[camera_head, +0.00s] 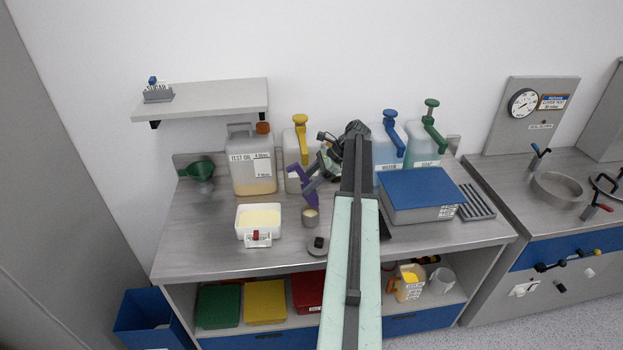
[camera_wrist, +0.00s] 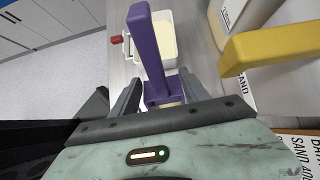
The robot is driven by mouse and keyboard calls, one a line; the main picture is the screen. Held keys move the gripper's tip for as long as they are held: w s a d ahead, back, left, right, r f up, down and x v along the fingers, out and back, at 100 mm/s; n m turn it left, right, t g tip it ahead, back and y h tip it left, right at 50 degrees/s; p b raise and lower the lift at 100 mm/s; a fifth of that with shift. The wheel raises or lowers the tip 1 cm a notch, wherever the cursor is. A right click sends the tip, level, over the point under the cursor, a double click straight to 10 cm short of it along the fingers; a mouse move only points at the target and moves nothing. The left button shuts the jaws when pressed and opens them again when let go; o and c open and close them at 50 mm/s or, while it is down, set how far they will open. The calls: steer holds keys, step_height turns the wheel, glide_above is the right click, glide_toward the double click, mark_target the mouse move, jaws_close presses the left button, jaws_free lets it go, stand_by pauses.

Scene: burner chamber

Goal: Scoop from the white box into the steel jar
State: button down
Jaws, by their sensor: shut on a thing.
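The white box (camera_head: 239,226) stands open on the bench, filled with cream-coloured material, with a red latch at its front. It also shows beyond my gripper in the wrist view (camera_wrist: 172,59). The small steel jar (camera_head: 310,220) stands open to the right of the box; something pale shows in its mouth. A round lid with a black knob (camera_head: 318,244) lies in front of it. My gripper (camera_head: 313,187) is shut on a purple scoop (camera_wrist: 149,45), above and behind the jar.
A test oil jug (camera_head: 250,172), a yellow-pump container (camera_head: 301,133) and blue (camera_head: 391,130) and green (camera_head: 432,115) pump bottles line the back. A blue-topped box (camera_head: 418,188) stands right. A green funnel-like item (camera_head: 197,171) is at left. The front left bench is clear.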

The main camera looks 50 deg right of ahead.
steer(key=w+a+f+g+h+b, duration=0.3)
steer(key=w+a+f+g+h, duration=0.2)
steer(key=h, duration=0.5)
steer(key=a+f+g, duration=0.1)
steer(key=a+g, duration=0.1)
steer(key=g, duration=0.1)
steer(key=shift+w, duration=0.3)
steer(key=shift+r, duration=0.1)
step_height(320, 180, up, 6)
steer(key=p, duration=0.6)
steer(key=shift+f, duration=0.2)
